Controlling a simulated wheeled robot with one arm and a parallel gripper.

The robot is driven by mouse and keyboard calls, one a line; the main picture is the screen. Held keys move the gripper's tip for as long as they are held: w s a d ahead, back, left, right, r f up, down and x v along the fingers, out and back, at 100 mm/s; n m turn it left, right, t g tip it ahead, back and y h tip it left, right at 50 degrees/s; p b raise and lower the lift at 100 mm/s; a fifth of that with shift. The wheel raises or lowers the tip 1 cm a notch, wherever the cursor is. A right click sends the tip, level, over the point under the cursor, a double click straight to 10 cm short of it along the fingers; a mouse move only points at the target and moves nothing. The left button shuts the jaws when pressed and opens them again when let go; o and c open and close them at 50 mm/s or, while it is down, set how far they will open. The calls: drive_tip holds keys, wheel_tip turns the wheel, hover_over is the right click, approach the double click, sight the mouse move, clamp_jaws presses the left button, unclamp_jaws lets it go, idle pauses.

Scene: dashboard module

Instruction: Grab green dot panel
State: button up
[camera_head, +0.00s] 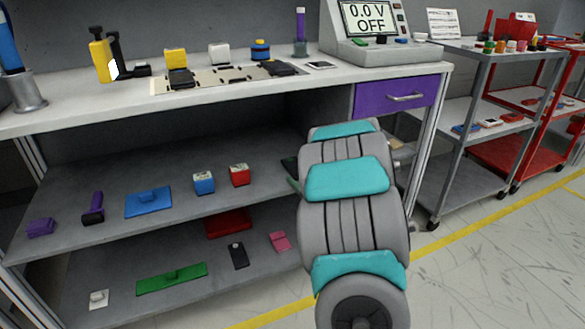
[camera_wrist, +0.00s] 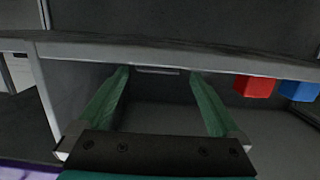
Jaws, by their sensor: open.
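A flat green panel (camera_head: 171,278) with a small raised grip lies on the bottom shelf, left of the middle in the head view. No dot can be made out on it at this size. It does not show in the wrist view. My gripper (camera_wrist: 160,72) shows in the wrist view with its two green fingers wide apart and nothing between them. It is by the middle shelf, to one side of the red block (camera_wrist: 254,86) and blue block (camera_wrist: 298,90). In the head view my arm hides most of the gripper.
The middle shelf (camera_head: 115,210) also holds a blue panel (camera_head: 149,201) and purple pieces. Beside the green panel are a white piece (camera_head: 98,299), a black piece (camera_head: 238,255) and a pink piece (camera_head: 279,241). The worktop (camera_head: 60,118) overhangs both shelves.

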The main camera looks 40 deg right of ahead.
sight(298, 169)
drive_tip(key=shift+r+p+x, duration=0.2)
drive_tip(key=shift+p+x, duration=0.1)
drive_tip(key=shift+x, duration=2.7)
drive_tip(key=shift+d, duration=0.2)
drive_tip(key=c, duration=1.4)
